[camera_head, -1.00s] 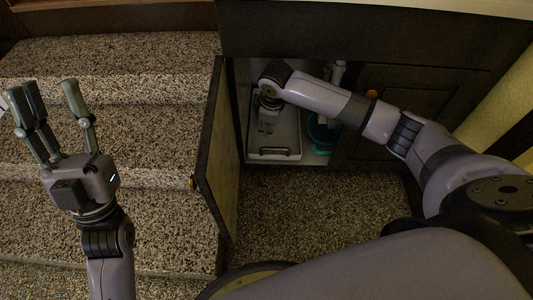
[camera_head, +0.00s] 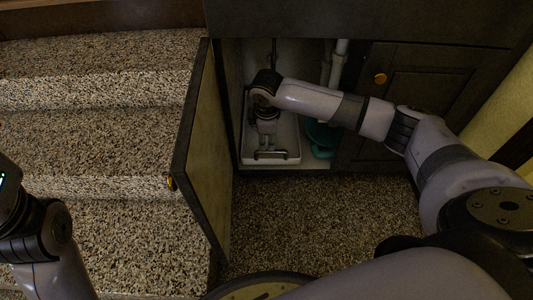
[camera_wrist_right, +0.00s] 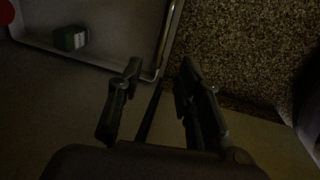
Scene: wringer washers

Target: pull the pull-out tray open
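The pull-out tray (camera_head: 290,143) is a pale, shallow tray with a bar handle on its front edge, inside the open cabinet. My right gripper (camera_head: 269,150) points down at the handle, over the tray's front. In the right wrist view the tray (camera_wrist_right: 110,58) lies at the upper left and its metal handle (camera_wrist_right: 168,38) runs down toward the gap between the fingers. The right gripper (camera_wrist_right: 160,80) is open there, and I cannot tell whether a finger touches the handle. Only the base of my left gripper shows at the left edge; its fingers are out of frame.
The cabinet door (camera_head: 205,150) stands open to the left. A teal container (camera_head: 322,138) and white pipes (camera_head: 338,65) are right of the tray. A small green box (camera_wrist_right: 70,38) sits in the tray. Carpeted steps (camera_head: 90,130) fill the left; the floor (camera_head: 310,215) in front is clear.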

